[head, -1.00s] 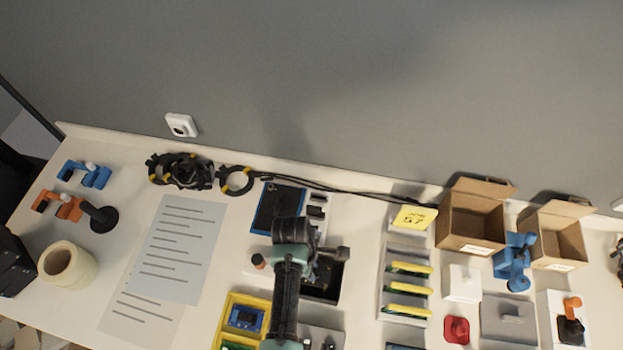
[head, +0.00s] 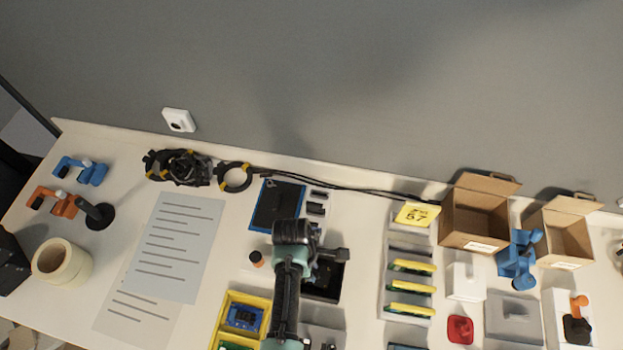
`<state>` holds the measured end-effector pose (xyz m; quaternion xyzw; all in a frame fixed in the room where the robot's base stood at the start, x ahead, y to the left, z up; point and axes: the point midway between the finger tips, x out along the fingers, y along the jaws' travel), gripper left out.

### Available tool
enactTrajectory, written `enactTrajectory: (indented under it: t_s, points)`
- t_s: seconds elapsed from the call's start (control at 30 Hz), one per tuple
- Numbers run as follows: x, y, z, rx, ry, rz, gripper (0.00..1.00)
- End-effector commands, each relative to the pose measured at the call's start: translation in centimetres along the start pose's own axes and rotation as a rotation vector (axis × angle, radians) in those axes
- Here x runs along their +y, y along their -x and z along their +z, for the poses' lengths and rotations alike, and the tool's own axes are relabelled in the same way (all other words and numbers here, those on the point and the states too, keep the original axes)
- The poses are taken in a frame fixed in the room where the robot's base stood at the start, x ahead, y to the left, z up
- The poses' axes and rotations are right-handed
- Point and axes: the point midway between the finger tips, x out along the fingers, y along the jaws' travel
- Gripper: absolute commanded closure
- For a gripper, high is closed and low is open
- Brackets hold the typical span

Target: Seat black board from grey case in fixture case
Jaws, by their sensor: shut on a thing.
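My gripper (head: 318,262) is over the back middle of the bench, seen from above and mostly hidden by my own wrist. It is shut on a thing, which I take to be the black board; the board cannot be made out. A dark, open case (head: 326,286) lies just below and right of my wrist, partly covered by it; it looks like the fixture case. A grey case (head: 326,338) shows at the bottom edge, partly cut off and partly behind my arm. Whether the held thing touches the dark case cannot be told.
A blue-edged dark panel (head: 277,204) lies behind my wrist. A yellow tray (head: 237,299) with a blue board stands left of my arm. A grey rack (head: 408,318) with yellow-edged boards is to the right. Open cartons (head: 474,228) stand at the back right.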

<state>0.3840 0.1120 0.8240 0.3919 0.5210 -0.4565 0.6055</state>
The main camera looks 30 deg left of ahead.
Motion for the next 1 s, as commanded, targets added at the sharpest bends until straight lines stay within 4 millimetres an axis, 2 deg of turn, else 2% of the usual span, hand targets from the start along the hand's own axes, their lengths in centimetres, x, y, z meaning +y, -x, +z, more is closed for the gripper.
enactTrajectory:
  t_s: [0.33,0.37,0.53,0.83,1.0]
  points:
    - [0.0,-1.2,-0.2,0.0,-0.001,0.0,1.0]
    - [0.0,-1.0,-0.1,0.0,-0.001,0.0,0.71]
    - [0.0,-1.0,-0.1,0.0,0.0,0.0,0.41]
    - [0.0,-0.9,-0.1,0.0,0.0,0.0,0.41]
    - [0.1,0.5,-0.1,0.0,0.0,0.002,0.41]
